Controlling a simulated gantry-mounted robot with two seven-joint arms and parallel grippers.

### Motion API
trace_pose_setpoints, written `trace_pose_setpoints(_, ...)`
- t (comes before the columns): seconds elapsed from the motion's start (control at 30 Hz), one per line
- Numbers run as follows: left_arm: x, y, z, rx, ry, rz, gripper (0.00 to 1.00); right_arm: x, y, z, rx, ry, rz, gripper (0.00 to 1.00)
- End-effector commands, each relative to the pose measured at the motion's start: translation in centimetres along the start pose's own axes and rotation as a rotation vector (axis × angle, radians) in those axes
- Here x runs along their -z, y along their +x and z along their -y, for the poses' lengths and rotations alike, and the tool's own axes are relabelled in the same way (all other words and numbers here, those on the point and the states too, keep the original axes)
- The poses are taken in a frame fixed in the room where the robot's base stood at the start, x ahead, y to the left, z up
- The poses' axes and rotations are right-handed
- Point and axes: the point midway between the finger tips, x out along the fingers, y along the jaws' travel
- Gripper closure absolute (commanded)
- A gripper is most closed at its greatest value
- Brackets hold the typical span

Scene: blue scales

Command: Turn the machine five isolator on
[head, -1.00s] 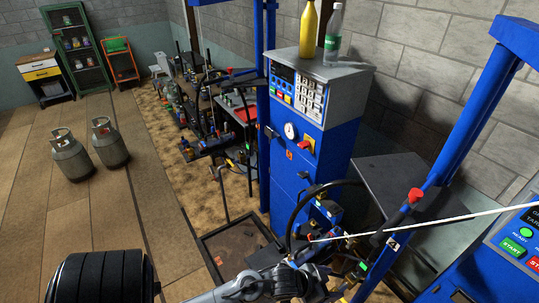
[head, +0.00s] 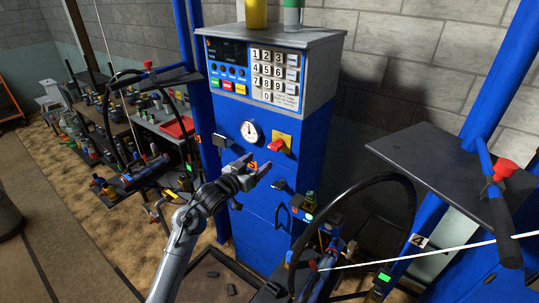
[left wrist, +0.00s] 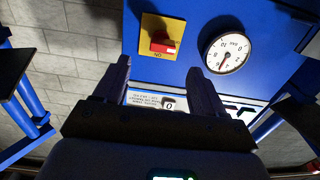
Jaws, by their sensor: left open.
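A red rotary isolator knob (head: 278,147) sits on a yellow plate on the front of the blue cabinet (head: 262,200), right of a round white gauge (head: 250,132). My left gripper (head: 259,165) is open and empty in front of the cabinet, below and left of the knob in the head view. In the left wrist view the knob (left wrist: 162,44) shows upside down, ahead of and between the open fingers (left wrist: 158,72), and apart from them. A small orange label on the cabinet is partly hidden behind the fingers. My right gripper is not in view.
A keypad panel (head: 270,75) is above the gauge, with bottles on the cabinet's top. A grey shelf (head: 430,178) and a post with a red-knobbed lever (head: 500,170) stand at right. Black hoses and a taut white rope are low in front. A cluttered bench is at left.

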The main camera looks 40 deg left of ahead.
Motion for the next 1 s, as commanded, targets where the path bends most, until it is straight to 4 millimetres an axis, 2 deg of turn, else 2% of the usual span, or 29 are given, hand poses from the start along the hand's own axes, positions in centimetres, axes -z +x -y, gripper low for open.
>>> trace_pose_setpoints(0.23,0.7,2.2,0.1,0.002,-0.002,-0.017,0.3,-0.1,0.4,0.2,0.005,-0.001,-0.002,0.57)
trace_pose_setpoints(0.5,0.7,6.6,0.1,0.001,-0.002,-0.015,0.3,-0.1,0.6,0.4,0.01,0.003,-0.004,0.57)
trace_pose_setpoints(0.7,0.6,9.1,0.1,0.001,-0.002,-0.014,0.3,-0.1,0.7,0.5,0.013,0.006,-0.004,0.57)
trace_pose_setpoints(1.0,0.6,10.8,0.1,0.002,0.0,-0.013,0.3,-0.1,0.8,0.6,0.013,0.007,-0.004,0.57)
